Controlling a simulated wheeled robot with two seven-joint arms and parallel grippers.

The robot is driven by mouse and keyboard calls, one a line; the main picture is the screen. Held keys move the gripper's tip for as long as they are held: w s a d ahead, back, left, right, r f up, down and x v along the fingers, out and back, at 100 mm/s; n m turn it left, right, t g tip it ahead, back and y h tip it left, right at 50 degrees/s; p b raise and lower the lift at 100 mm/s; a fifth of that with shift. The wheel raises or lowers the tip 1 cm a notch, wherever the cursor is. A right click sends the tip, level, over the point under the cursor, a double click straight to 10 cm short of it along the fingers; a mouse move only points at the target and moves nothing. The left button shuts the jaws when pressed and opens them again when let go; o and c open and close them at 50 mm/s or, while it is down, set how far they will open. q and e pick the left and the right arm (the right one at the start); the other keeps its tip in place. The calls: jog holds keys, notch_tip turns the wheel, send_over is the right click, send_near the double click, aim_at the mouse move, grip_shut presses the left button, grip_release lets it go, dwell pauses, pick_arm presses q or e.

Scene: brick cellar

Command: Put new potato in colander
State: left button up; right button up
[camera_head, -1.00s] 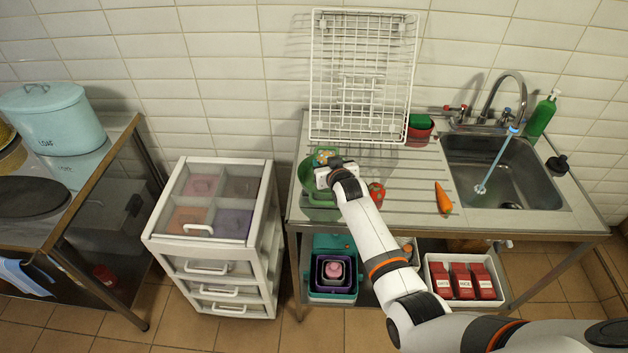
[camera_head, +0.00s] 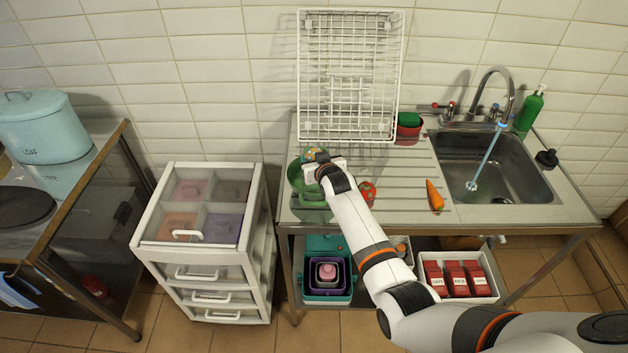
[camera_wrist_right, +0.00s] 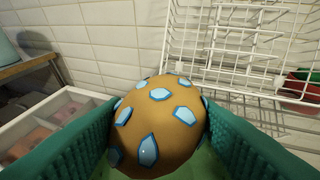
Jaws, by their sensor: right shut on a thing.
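The new potato (camera_head: 316,154) is a brown, rounded thing with pale blue patches. It fills the middle of the right wrist view (camera_wrist_right: 162,125). My right gripper (camera_head: 317,166) is shut on it, with a green finger on each side. The green colander (camera_head: 312,204) stands at the left end of the draining counter. The gripper and the potato are over the colander, and they hide much of its opening. Green shows below the potato in the right wrist view. My left gripper is not in view.
A white wire rack (camera_head: 348,85) stands upright behind the colander. A red and green thing (camera_head: 366,192), a carrot (camera_head: 434,195) and the sink (camera_head: 490,165) are to the right. A white drawer unit (camera_head: 205,240) stands left of the counter.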

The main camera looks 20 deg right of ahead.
jog(key=shift+f, duration=0.1)
jog(key=b, duration=0.4)
send_over(316, 191)
jog(key=shift+w+f, duration=0.2)
jog(key=shift+f, duration=2.2)
jog(key=shift+f+b, duration=0.6)
jog(key=o, duration=1.1)
jog(key=shift+s, duration=0.2)
